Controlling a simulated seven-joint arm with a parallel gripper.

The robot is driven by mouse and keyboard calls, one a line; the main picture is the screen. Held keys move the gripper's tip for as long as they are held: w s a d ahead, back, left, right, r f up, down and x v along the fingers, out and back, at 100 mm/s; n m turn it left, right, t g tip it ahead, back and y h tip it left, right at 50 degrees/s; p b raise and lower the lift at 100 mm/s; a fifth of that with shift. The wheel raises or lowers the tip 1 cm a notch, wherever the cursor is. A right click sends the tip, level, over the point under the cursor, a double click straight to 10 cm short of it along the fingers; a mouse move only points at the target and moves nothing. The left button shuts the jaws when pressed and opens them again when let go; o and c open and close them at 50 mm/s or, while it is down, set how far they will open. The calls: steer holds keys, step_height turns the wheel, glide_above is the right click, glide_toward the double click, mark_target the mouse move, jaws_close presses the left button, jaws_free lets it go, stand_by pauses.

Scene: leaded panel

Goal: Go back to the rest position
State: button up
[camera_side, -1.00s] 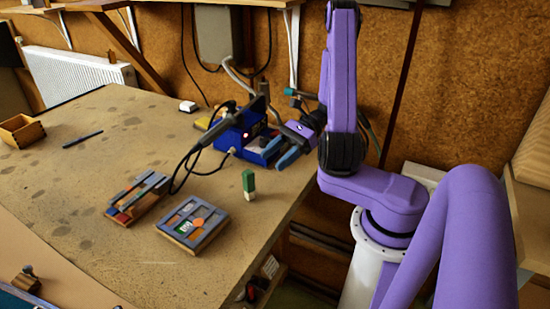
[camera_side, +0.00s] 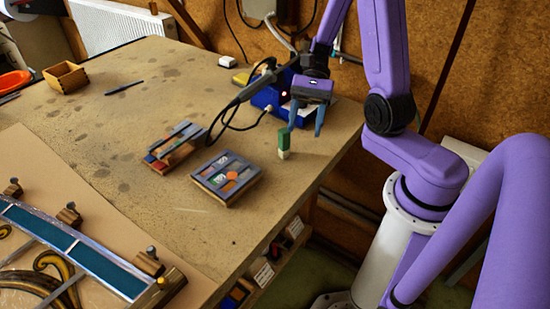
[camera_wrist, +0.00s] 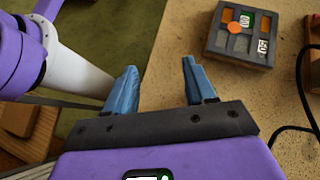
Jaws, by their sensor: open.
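My gripper (camera_side: 305,128) hangs at the right edge of the bench with its blue fingers pointing down, apart and empty. In the wrist view its fingertips (camera_wrist: 160,70) are spread, with bare bench top and the bench edge beyond them. A small green-and-white block (camera_side: 284,143) stands upright on the bench just left of the fingers in the side view. I cannot tell the exact gap between them. The block does not show in the wrist view.
A blue soldering station (camera_side: 270,97) with an iron and cable stands behind the gripper. A grey compartment tray (camera_side: 212,190) of coloured pieces, also in the wrist view (camera_wrist: 217,42), and a stack of strips (camera_side: 172,157) lie left. A leaded panel (camera_side: 70,245) lies front left.

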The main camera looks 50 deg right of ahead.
steer(key=s+a+r+n+t+h, duration=0.1)
steer(key=s+a+n+h, duration=0.1)
steer(key=n, duration=0.6)
steer(key=s+a+r+n+t+h, duration=0.1)
steer(key=s+a+r+n+h, duration=0.1)
steer(key=s+n+h, duration=0.2)
steer(key=s+a+r+n+t+h, duration=0.1)
steer(key=s+n, duration=0.6)
steer(key=n, duration=0.7)
steer(key=shift+s+a+r+t+h, duration=0.2)
steer(key=shift+s+a+t+h, duration=0.15)
steer(key=shift+a+h, duration=0.65)
steer(key=shift+d, duration=0.25)
